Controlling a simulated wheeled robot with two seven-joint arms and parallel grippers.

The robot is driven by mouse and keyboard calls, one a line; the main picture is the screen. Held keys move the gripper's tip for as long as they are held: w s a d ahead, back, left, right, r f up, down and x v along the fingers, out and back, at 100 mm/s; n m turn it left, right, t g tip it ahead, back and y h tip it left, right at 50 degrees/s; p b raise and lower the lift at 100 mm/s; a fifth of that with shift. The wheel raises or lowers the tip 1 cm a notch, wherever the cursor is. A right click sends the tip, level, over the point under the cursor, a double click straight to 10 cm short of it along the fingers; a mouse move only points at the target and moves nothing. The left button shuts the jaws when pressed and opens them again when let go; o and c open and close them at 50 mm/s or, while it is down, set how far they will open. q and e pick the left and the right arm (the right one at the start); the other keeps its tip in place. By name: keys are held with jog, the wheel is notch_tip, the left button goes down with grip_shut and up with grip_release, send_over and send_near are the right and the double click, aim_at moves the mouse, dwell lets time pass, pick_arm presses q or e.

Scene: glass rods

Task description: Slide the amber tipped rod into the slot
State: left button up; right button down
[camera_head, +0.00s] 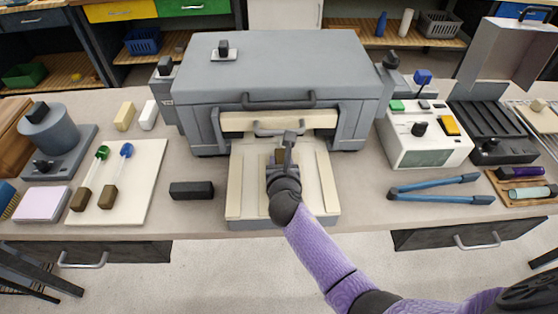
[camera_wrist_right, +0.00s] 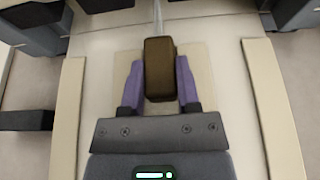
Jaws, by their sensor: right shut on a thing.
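My right gripper (camera_head: 280,162) is over the cream board in front of the grey furnace-like box. In the right wrist view its purple fingers (camera_wrist_right: 159,84) are shut on the brown block (camera_wrist_right: 160,68) of a rod. The thin pale shaft (camera_wrist_right: 157,12) runs away from that block toward the box. Its far end is out of sight, so I cannot see an amber tip. The box's low front opening (camera_head: 280,121) has a cream plate; I cannot make out the slot clearly. My left gripper is not in view.
A green-tipped rod (camera_head: 103,153) and a blue-tipped rod (camera_head: 125,151) lie on a pale board (camera_head: 143,190) at left. Cream rails (camera_wrist_right: 268,100) flank my right gripper. A black block (camera_head: 191,190) is to the left, blue tongs (camera_head: 436,188) to the right.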

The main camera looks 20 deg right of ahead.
jog(key=shift+c, duration=1.2)
grip_release()
jog(key=shift+s+r+p, duration=0.25)
jog(key=shift+s+p, duration=0.05)
jog(key=shift+s, duration=0.05)
jog(key=p+v, duration=0.3)
jog(key=v, duration=0.5)
jog(key=shift+s+a+r, duration=0.15)
jog(key=shift+s, duration=0.35)
